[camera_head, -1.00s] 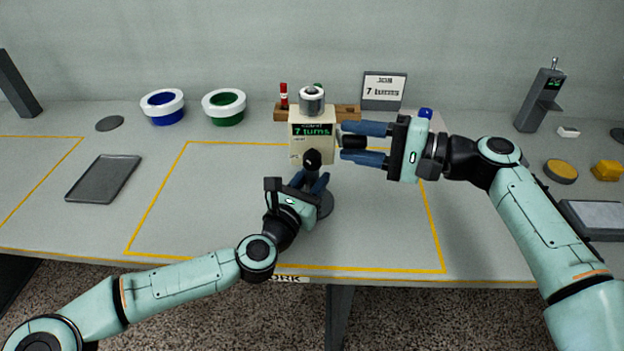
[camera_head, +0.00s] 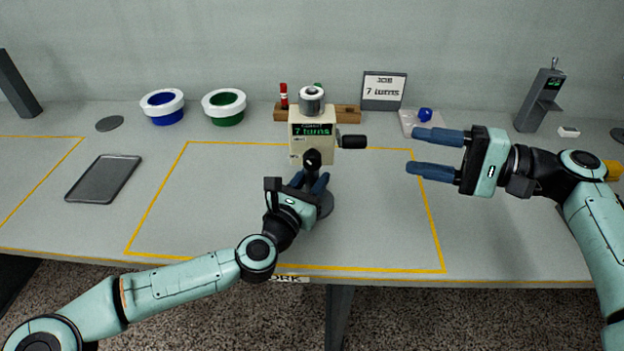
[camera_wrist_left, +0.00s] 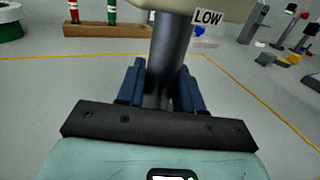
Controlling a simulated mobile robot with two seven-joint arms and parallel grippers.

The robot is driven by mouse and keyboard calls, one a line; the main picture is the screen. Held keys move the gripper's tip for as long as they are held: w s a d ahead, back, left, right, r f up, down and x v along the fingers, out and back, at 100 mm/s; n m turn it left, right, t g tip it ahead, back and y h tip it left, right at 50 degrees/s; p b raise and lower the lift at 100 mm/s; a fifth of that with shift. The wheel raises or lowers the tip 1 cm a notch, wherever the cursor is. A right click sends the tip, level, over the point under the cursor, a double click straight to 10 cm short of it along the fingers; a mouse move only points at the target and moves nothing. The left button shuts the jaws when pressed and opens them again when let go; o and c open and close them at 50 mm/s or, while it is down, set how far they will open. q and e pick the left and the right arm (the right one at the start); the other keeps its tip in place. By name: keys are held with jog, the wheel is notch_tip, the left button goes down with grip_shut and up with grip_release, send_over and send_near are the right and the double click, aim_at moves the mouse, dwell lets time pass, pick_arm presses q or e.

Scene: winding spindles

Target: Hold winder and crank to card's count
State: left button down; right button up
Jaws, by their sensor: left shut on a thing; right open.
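The winder (camera_head: 311,146) is a cream box on a dark post with a round base, standing upright inside the yellow-outlined area. Its green display reads "7 turns". Its black crank handle (camera_head: 353,142) sticks out to the right. The job card (camera_head: 384,90) behind it reads "JOB 7 turns". My left gripper (camera_head: 311,184) is shut on the winder's post; the left wrist view shows the blue fingers on both sides of the post (camera_wrist_left: 171,60). My right gripper (camera_head: 436,152) is open and empty, to the right of the crank handle and apart from it.
A wooden rack (camera_head: 345,113) with red and green spindles stands behind the winder. A grey tray (camera_head: 103,179) lies left. A blue knobbed item (camera_head: 425,114) and a dark grey stand (camera_head: 540,99) are right.

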pick_arm(q)
jog(key=shift+f, duration=0.35)
jog(key=c, duration=0.6)
grip_release()
jog(key=shift+c, duration=0.2)
jog(key=shift+r, duration=0.15)
jog(key=v, duration=1.1)
jog(key=shift+s+a, duration=0.2)
jog(key=shift+s, duration=0.3)
